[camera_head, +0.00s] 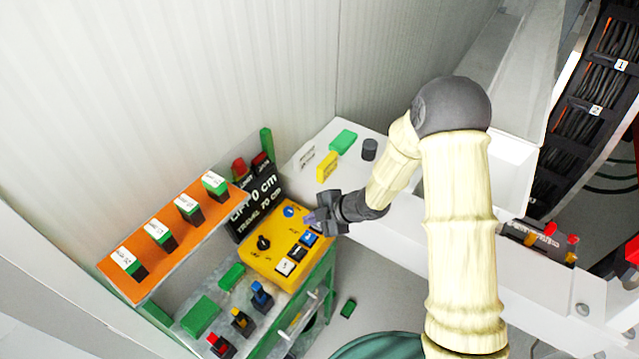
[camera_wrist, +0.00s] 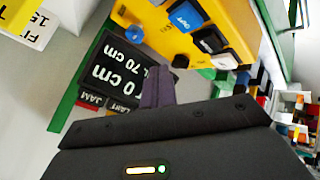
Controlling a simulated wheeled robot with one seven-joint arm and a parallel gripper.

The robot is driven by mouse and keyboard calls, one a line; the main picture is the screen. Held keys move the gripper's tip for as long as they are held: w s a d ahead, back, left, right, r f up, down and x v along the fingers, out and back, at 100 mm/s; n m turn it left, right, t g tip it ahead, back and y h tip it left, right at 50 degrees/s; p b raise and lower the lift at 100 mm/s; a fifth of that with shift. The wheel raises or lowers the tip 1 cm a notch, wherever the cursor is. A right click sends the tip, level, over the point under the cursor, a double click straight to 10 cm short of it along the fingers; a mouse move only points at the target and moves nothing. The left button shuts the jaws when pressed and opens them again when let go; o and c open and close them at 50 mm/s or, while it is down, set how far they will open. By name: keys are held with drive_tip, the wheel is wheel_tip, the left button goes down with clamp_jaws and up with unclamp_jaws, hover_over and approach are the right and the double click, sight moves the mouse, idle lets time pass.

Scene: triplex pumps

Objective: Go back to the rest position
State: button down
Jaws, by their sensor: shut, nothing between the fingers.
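My gripper (camera_head: 314,217) is at the right edge of the yellow control box (camera_head: 252,254), near its blue buttons. Its fingers are together and hold nothing. In the wrist view the shut fingers (camera_wrist: 158,88) show against the black display panel (camera_wrist: 120,77) and the yellow box (camera_wrist: 157,27). I cannot tell whether the fingertips touch the box. My cream arm reaches in from the lower right.
An orange panel (camera_head: 133,287) with several green-and-black switches stands at left. Below it, a grey panel (camera_head: 192,344) carries red, yellow and blue knobs. A white bench (camera_head: 312,152) holds green and yellow blocks and a dark cylinder (camera_head: 369,149). Cable racks stand at right.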

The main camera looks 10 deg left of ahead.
drive_tip(key=w+d+r+m+t+h+b, duration=0.1)
drive_tip(key=d+r+m+t+h, duration=0.2)
drive_tip(key=d+m, duration=0.45)
drive_tip(key=d+r+m+t+h+b, duration=0.1)
drive_tip(key=d+r+m+h, duration=0.35)
drive_tip(key=d, duration=0.65)
drive_tip(key=s+d+r+m+g+b, duration=0.1)
drive_tip(key=s+d+r+m, duration=0.1)
drive_tip(key=s+d+m, duration=0.2)
drive_tip(key=s+d+r+m+g+h, duration=0.1)
drive_tip(key=s+d+r+m+g, duration=0.1)
drive_tip(key=s+d+m, duration=0.3)
drive_tip(key=s+m, duration=0.3)
drive_tip(key=s, duration=0.1)
drive_tip(key=shift+s+d+r+m+b, duration=0.2)
drive_tip(key=shift+s+r+m+b, duration=0.1)
drive_tip(key=shift+m+b, duration=0.1)
drive_tip(key=shift+h, duration=0.25)
drive_tip(key=shift+a, duration=0.1)
